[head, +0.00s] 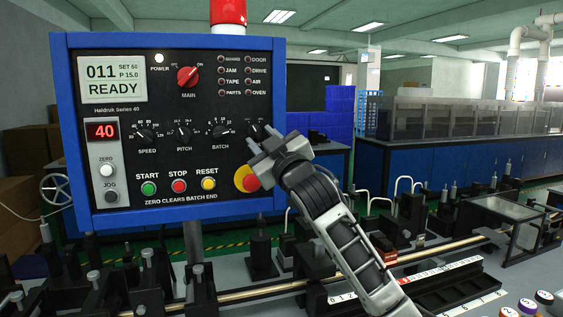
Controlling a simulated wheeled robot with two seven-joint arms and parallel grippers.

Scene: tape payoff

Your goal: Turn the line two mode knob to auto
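The blue-framed control panel (150,178) faces me at the left of centre. A row of small black knobs crosses it: SPEED (145,133), PITCH (183,132), BATCH (220,131) and a fourth dark knob (255,131) at the right end. The label of the fourth knob is hidden by my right gripper, and I cannot read "line two" or "auto" anywhere. My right gripper (259,152) is in front of the panel's right side, just below the fourth knob. Whether it touches the knob, and how far its fingers are apart, I cannot tell. My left gripper is not in view.
A yellow-ringed red button (247,179) is just below my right gripper. START (148,188), STOP (179,186) and RESET (208,184) buttons sit along the panel's bottom. The red MAIN switch (188,76) is above. A brass rail (440,248) and black fixtures stand below.

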